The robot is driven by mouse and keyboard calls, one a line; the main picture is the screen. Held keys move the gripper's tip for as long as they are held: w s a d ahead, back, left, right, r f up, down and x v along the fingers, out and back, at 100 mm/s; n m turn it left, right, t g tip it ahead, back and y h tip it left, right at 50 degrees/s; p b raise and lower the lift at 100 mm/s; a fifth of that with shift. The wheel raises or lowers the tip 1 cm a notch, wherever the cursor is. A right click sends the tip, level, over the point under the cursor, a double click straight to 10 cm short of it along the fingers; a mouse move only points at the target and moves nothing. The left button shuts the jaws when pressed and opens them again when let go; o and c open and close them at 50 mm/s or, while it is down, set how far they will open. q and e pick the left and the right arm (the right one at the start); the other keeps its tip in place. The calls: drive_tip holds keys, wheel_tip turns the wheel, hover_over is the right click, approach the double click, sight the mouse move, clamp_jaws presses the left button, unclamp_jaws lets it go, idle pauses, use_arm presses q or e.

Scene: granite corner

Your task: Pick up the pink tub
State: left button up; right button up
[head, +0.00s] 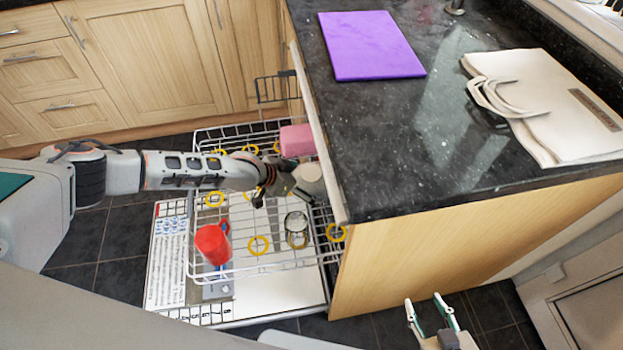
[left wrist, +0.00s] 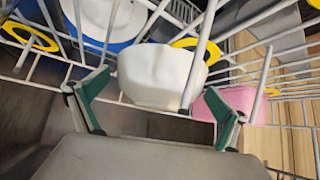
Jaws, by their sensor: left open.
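The pink tub (head: 297,140) sits in the wire rack of the pulled-out dishwasher, near the counter side. My left gripper (head: 283,188) is over the rack, nearer the camera than the tub; its fingers are hard to make out there. In the left wrist view, my left gripper (left wrist: 158,98) is open, with its green-padded fingers wide apart. A white rounded vessel (left wrist: 160,72) shows ahead between the fingers. The pink tub (left wrist: 225,104) is at the right, partly hidden by the right finger and rack wires. My right gripper (head: 424,302) is open and empty over the floor.
The wire rack (head: 190,262) also holds a red cup (head: 212,245), a clear glass (head: 296,222) and yellow rings. The dark counter (head: 400,150) rises close on the right, with a purple board (head: 370,45) and a cream bag (head: 550,115).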

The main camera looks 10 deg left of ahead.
sight(307, 175)
use_arm(q)
drive_tip(key=shift+r, duration=0.1)
drive_tip(key=c, duration=1.1)
use_arm(e)
drive_tip(key=shift+w+r, duration=0.25)
drive_tip(key=shift+f, duration=0.1)
use_arm(q)
wheel_tip(307, 175, up, 10)
drive_tip(key=p, duration=0.2)
drive_tip(key=shift+w+f+p, duration=0.15)
drive_tip(key=shift+f+p, duration=0.1)
drive_tip(key=shift+p, duration=0.1)
wheel_tip(307, 175, up, 11)
drive_tip(key=p, duration=0.2)
drive_tip(key=shift+f, duration=0.2)
use_arm(e)
drive_tip(key=r, duration=0.1)
drive_tip(key=a+r, duration=0.1)
drive_tip(key=r, duration=0.1)
drive_tip(key=shift+s+a+r, duration=0.1)
drive_tip(key=shift+s+r, duration=0.1)
drive_tip(key=shift+r, duration=0.1)
